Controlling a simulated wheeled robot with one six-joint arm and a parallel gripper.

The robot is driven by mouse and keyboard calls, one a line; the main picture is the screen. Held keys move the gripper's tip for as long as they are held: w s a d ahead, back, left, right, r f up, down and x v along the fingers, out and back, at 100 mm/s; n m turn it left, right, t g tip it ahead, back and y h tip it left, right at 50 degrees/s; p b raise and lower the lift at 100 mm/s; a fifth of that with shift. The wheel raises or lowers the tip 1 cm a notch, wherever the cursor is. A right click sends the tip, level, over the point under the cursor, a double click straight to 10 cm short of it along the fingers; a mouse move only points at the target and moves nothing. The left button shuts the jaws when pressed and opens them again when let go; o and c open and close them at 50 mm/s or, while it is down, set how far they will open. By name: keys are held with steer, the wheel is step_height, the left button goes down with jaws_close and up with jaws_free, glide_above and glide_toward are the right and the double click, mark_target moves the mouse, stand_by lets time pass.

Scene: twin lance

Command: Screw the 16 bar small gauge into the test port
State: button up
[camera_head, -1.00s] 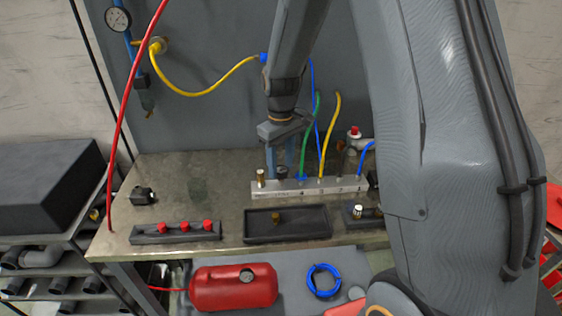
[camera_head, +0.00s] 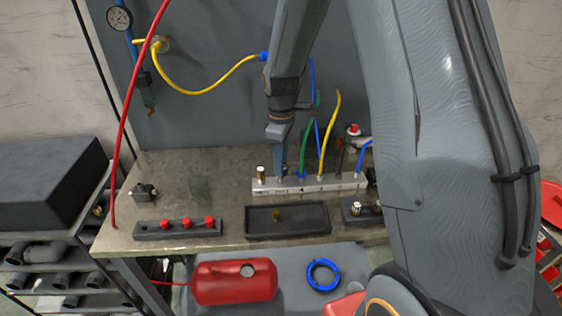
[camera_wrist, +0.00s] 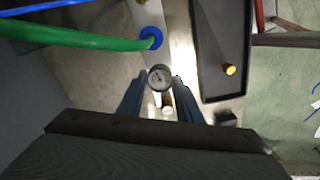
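A small round gauge (camera_wrist: 160,77) with a pale dial shows face-on in the wrist view, between the fingertips of my gripper (camera_wrist: 161,80). Its markings are too small to read. The fingers lie close on both sides, but I cannot tell whether they touch it. In the head view my gripper (camera_head: 281,172) points down at the light metal port block (camera_head: 320,185), left of the green hose, with its fingers nearly edge-on. The gauge sits at the block, its lower end and the port hidden beneath the dial and fingers. I cannot tell how far it is seated.
Green (camera_head: 305,140), yellow (camera_head: 328,140) and blue hoses rise from the block close to my gripper. A brass fitting (camera_head: 261,174) stands at its left end. In front are a black tray (camera_head: 258,232) with a brass piece and a rack (camera_head: 150,232) with red caps.

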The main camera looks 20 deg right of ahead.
steer(key=m+p, duration=0.1)
steer(key=m, duration=0.5)
steer(key=shift+m, duration=0.3)
steer(key=m+p, duration=0.1)
steer(key=m, duration=0.5)
steer(key=shift+p, duration=0.3)
steer(key=m, duration=0.6)
steer(key=shift+p, duration=0.4)
steer(key=m, duration=0.6)
steer(key=shift+f+m+p, duration=0.1)
steer(key=shift+m+p, duration=0.2)
steer(key=shift+p, duration=0.05)
steer(key=o, duration=1.1)
steer(key=shift+c, duration=0.2)
